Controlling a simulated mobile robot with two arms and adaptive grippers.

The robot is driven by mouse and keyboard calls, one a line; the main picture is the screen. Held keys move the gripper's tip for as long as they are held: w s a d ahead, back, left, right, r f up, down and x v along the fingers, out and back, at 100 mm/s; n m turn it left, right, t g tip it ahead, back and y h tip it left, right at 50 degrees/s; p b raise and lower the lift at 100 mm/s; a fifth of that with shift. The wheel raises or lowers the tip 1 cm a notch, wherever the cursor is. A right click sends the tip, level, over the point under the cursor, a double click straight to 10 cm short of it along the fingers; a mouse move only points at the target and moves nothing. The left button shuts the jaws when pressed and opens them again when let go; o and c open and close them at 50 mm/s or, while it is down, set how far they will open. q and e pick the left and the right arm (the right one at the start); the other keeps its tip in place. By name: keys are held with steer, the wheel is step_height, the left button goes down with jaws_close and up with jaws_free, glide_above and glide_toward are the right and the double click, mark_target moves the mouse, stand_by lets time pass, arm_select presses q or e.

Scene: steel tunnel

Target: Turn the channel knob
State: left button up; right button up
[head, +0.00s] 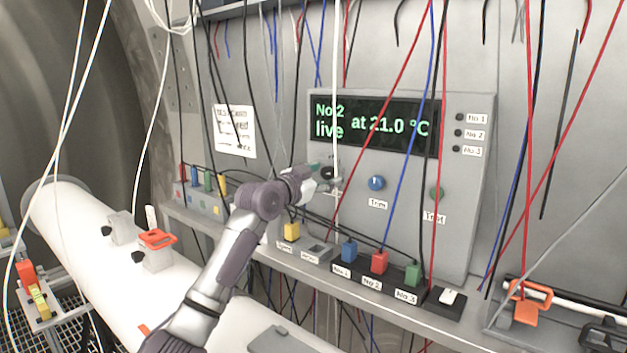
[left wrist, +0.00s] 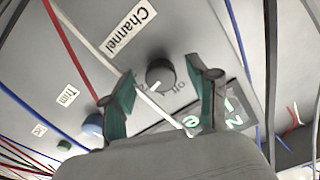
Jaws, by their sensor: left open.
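In the head view the dark knob (head: 327,172) is partly covered by my left gripper (head: 322,177). In the left wrist view my left gripper (left wrist: 163,78) is open, with one green-padded finger on each side of the knob. I cannot tell whether either finger touches it. The display (head: 375,125) reads "No 2 live at 21.0 °C". My right gripper is not in view.
A blue Trim knob (head: 376,183) and a green knob (head: 436,193) sit to the right. Several cables hang before the panel; a white cable (left wrist: 165,112) passes close to the fingers. Coloured plugs, including a red one (head: 379,262), line the ledge below.

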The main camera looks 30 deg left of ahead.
arm_select(q)
steer(key=s+a, duration=0.1)
steer(key=s, duration=1)
steer(key=shift+s+a, duration=0.3)
steer(key=shift+s, duration=0.05)
